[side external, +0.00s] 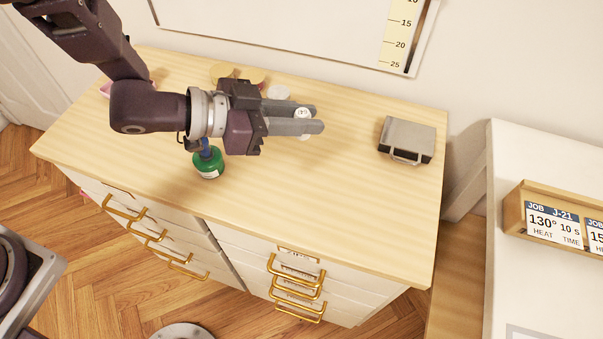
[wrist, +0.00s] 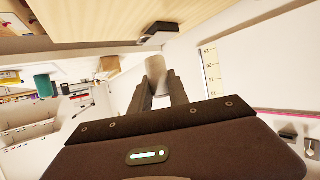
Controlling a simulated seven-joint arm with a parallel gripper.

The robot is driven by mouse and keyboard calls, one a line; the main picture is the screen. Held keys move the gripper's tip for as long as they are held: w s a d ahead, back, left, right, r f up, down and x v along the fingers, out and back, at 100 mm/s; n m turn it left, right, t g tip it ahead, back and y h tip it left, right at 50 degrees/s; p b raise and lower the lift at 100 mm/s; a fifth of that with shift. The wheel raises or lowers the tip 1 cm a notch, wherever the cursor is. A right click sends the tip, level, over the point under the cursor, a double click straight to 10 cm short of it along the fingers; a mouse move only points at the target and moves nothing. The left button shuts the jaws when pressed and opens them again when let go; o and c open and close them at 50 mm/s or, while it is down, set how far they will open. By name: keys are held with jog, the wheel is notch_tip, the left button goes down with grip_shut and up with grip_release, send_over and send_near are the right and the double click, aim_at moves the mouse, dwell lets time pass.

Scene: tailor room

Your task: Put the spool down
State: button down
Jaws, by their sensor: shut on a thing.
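My gripper (side external: 318,118) is shut on a pale spool (side external: 303,113) and holds it over the wooden top (side external: 350,215) of the drawer cabinet. The fingers reach toward the right. Most of the spool is hidden between them in the side view, with its round white end showing. In the wrist view, the spool (wrist: 156,70) is a light cylinder between the fingertips (wrist: 159,88), and the wooden top (wrist: 100,20) lies at the upper left. I cannot tell how far the spool is from the surface.
A grey case (side external: 407,138) stands on the right of the top. A green bottle-like item (side external: 208,163) stands near the front edge, below the wrist. Yellowish round items (side external: 253,75) and a white one (side external: 277,91) sit at the back. The front right of the top is clear.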

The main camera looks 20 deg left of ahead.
notch_tip(320, 180, down, 12)
jog(key=shift+f, duration=0.2)
jog(key=c, duration=1.3)
grip_release()
jog(key=shift+o, duration=0.2)
